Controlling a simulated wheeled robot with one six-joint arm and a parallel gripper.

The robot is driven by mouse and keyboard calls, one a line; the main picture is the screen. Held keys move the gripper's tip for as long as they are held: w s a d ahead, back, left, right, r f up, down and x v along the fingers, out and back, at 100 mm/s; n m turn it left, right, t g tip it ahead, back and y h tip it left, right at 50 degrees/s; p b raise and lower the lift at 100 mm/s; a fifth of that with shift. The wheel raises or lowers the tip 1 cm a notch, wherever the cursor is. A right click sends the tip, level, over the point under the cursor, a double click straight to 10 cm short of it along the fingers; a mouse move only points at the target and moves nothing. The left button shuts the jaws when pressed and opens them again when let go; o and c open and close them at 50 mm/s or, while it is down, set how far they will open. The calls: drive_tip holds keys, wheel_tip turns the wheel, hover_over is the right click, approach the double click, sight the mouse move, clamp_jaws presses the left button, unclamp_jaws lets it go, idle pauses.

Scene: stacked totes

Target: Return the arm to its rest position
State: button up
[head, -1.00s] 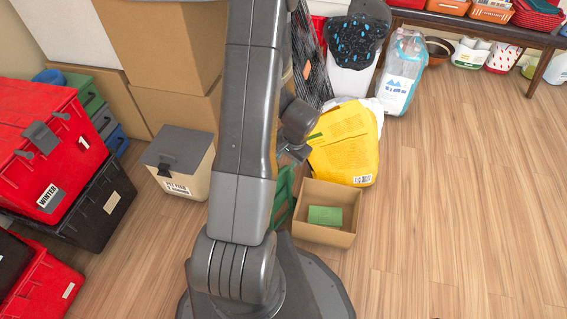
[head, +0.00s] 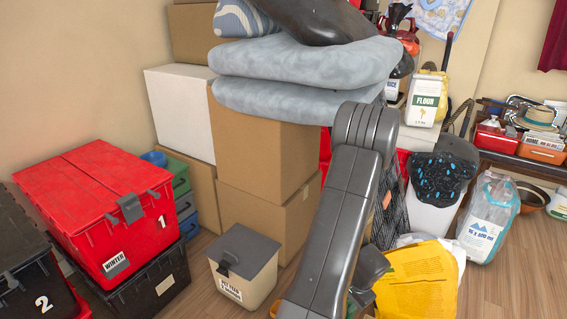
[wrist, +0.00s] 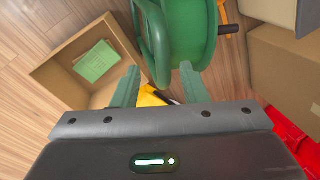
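My gripper (wrist: 160,67) shows in the wrist view with its two green fingers spread apart and nothing held between them. A green reel (wrist: 184,38) with a rounded frame lies just beyond the fingertips; I cannot tell whether they touch it. An open cardboard box (wrist: 62,72) with a green packet (wrist: 97,61) inside is at the left of the wrist view.
Stacked red (head: 95,205) and black totes stand at the left. Cardboard boxes (head: 262,150) topped with grey cushions (head: 300,75) rise behind my arm. A beige lidded bin (head: 243,280) and a yellow bag (head: 420,280) flank it. Some wood floor at the right is clear.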

drive_tip(key=b+x, duration=0.1)
drive_tip(key=x, duration=0.4)
drive_tip(key=shift+f+b, duration=0.35)
drive_tip(key=shift+b, duration=0.05)
drive_tip(key=v, duration=0.1)
drive_tip(key=p+v, duration=0.1)
drive_tip(key=v, duration=0.1)
drive_tip(key=shift+w+a+p, duration=0.2)
drive_tip(key=shift+w+p, duration=0.1)
drive_tip(key=shift+r, duration=0.6)
drive_tip(key=shift+f, duration=0.1)
